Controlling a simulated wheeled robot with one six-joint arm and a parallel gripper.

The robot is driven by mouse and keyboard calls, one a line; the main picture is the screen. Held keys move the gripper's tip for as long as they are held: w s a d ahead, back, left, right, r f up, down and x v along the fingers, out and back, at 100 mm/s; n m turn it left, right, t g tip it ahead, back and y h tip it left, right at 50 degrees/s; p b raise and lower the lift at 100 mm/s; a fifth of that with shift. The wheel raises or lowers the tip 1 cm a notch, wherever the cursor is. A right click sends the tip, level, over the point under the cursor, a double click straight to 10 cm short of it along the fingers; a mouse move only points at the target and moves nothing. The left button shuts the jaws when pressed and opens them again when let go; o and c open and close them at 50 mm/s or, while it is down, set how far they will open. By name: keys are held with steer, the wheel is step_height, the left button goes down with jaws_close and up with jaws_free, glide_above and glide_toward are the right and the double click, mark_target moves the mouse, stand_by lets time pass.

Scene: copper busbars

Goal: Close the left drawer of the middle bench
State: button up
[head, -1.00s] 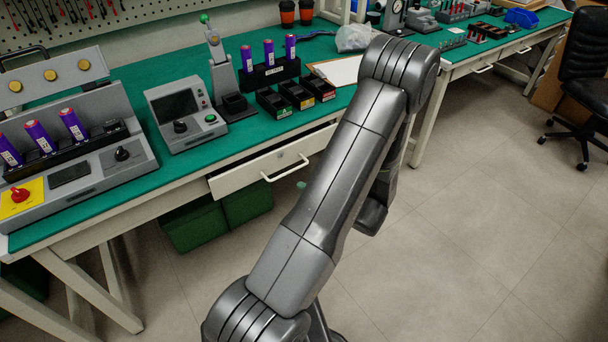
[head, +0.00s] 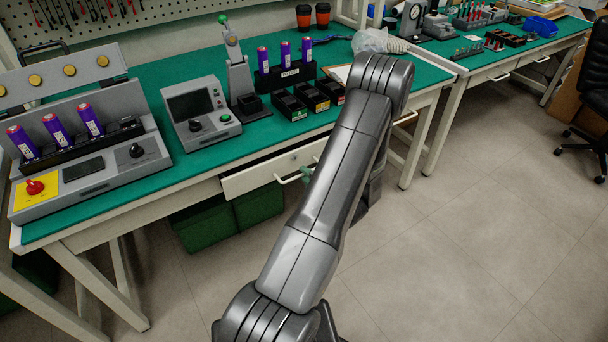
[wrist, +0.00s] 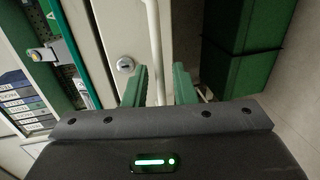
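The left drawer (head: 262,174) of the near green-topped bench has a cream front with a round lock. It stands partly out, with a dark gap above its front. Its bar handle (head: 288,180) is partly hidden by my arm. In the wrist view the drawer front (wrist: 118,30) is close, with the lock beside the handle bar (wrist: 155,40). My gripper (wrist: 160,88) has green fingers spread apart, with the bar running between them. I cannot tell whether either finger touches it. In the head view a green fingertip shows at the handle, and the rest is hidden behind my arm.
Green bins (head: 228,218) stand under the bench. On its top are a grey battery station (head: 85,150), a control box (head: 200,112) and small black trays (head: 310,97). Another bench (head: 480,75) stands to the right.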

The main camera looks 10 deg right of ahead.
mark_target(296, 165)
steer(key=shift+x, duration=0.9)
steer(key=shift+c, duration=0.2)
jaws_close()
steer(key=x, duration=0.2)
steer(key=r+x, duration=0.1)
steer(key=x, duration=0.1)
steer(key=shift+w+a, duration=0.1)
steer(key=shift+w, duration=0.35)
steer(key=shift+c, duration=1.2)
jaws_free()
steer(key=shift+o, duration=1.4)
steer(key=shift+w, duration=0.1)
